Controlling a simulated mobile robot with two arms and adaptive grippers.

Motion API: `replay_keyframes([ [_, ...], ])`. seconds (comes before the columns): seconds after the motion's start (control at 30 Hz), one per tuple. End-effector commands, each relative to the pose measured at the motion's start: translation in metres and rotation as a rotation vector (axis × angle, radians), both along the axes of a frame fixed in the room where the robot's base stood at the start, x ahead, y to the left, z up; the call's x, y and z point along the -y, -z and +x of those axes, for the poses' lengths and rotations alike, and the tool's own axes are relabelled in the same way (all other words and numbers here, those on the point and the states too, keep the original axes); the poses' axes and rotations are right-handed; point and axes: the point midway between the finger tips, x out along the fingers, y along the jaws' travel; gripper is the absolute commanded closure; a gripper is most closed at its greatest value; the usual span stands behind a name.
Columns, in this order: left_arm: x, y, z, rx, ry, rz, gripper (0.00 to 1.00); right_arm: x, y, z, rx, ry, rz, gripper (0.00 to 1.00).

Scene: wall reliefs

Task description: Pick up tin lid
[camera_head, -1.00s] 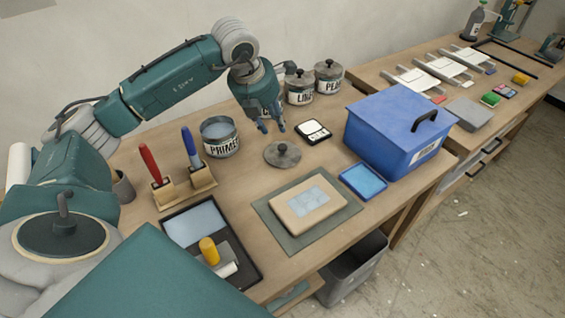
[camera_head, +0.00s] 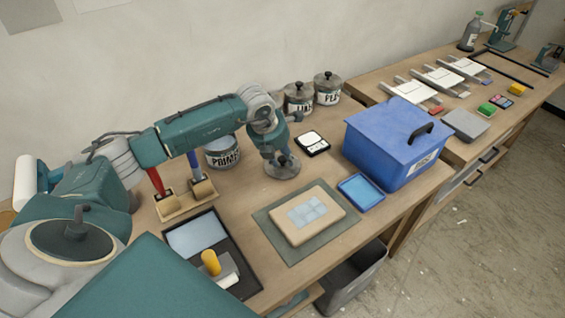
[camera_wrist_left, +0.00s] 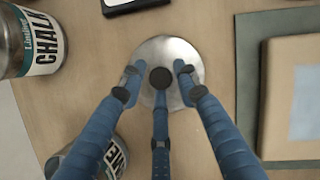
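The tin lid (camera_head: 272,172) is a round grey metal disc lying on the wooden bench. In the left wrist view the lid (camera_wrist_left: 172,50) shows a dark round knob (camera_wrist_left: 160,77) at its middle. My left gripper (camera_head: 281,160) is right above the lid, pointing down and partly covering it in the head view. In the left wrist view its blue fingers (camera_wrist_left: 160,80) are spread apart around the knob, with a visible gap to it; the gripper is open. I cannot tell whether the fingertips touch the lid. My right gripper is not in view.
Two lidded tins (camera_head: 298,98) (camera_head: 328,88) stand behind. A small black-edged scale-like box (camera_head: 312,143), a blue box (camera_head: 390,150) and a board on a green mat (camera_head: 268,218) lie around the lid.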

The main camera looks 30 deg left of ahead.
Motion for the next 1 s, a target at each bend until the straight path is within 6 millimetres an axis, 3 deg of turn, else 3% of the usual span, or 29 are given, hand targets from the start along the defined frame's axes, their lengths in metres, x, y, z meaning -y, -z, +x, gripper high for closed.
replay_keyframes([
  [0.2, 0.000, 0.001, 0.000, 0.001, 0.000, 0.000, 0.69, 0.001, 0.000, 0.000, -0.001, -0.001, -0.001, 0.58],
  [0.37, 0.000, 0.001, 0.000, 0.001, 0.000, 0.000, 1.00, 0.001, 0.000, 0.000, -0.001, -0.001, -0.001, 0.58],
  [0.77, 0.000, -0.001, 0.001, 0.002, 0.000, 0.000, 1.00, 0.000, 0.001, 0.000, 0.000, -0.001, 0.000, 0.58],
  [1.0, 0.000, -0.022, 0.002, 0.006, 0.000, 0.000, 1.00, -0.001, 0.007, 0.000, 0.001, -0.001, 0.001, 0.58],
])
